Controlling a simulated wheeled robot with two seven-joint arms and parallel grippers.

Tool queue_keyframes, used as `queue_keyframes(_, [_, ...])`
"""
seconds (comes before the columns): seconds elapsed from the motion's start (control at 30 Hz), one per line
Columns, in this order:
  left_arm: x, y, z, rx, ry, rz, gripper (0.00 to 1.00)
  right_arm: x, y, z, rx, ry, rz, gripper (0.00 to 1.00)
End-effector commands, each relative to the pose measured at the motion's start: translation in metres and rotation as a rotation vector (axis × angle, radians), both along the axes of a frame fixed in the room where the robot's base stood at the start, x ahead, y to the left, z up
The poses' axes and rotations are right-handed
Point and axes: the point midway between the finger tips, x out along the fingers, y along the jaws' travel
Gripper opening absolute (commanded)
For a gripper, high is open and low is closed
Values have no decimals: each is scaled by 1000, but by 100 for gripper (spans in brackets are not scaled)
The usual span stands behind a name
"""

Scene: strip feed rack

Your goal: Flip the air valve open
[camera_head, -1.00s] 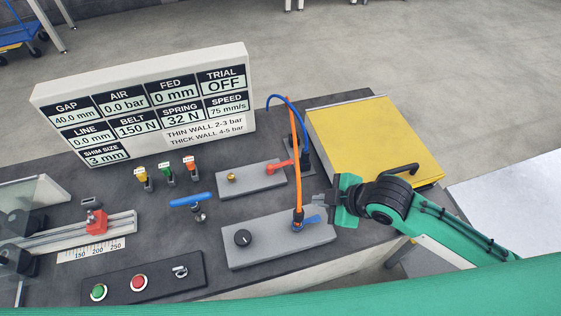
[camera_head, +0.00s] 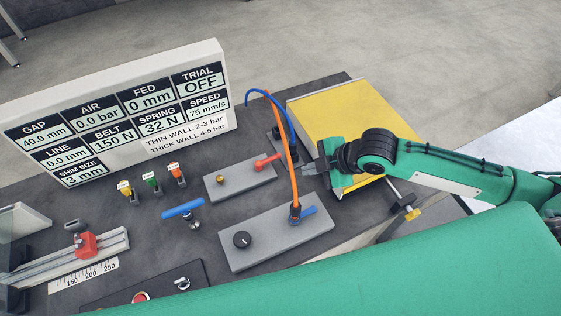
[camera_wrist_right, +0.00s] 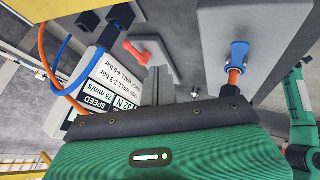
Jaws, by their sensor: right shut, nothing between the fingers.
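A small blue lever (camera_head: 308,211) sits beside the foot of the orange hose (camera_head: 281,140) on a grey plate (camera_head: 258,247) with a black dial. A red lever (camera_head: 268,160) lies on a smaller grey block (camera_head: 229,186) with a brass knob. No label shows which one is the air valve. My right gripper (camera_head: 309,171) is shut and empty, to the right of the red lever and behind the blue one, apart from both. The right wrist view shows its fingers (camera_wrist_right: 166,86), the red lever (camera_wrist_right: 135,52) and the blue lever (camera_wrist_right: 238,56). My left gripper is out of view.
The display board (camera_head: 118,118) reads AIR 0.0 bar and TRIAL OFF. A yellow panel (camera_head: 345,115) lies behind my right gripper. A blue T-handle (camera_head: 183,208) and several coloured small valves stand to the left. The orange hose and a blue hose (camera_head: 268,93) arch close to my gripper.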

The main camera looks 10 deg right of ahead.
Motion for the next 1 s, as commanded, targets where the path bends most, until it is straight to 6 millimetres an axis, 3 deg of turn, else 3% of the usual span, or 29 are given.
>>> queue_keyframes(0.17, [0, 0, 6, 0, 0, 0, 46, 7, 11, -13, 3, 4, -1, 0])
queue_keyframes(0.6, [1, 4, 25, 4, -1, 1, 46, 39, 51, -73, 3, 2, -1, 0])
queue_keyframes(0.8, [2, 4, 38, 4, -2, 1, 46, 66, 56, -67, 0, 1, -1, 0])
queue_keyframes(1.0, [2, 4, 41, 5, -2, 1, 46, 76, 58, -66, -1, 0, 1, 0])
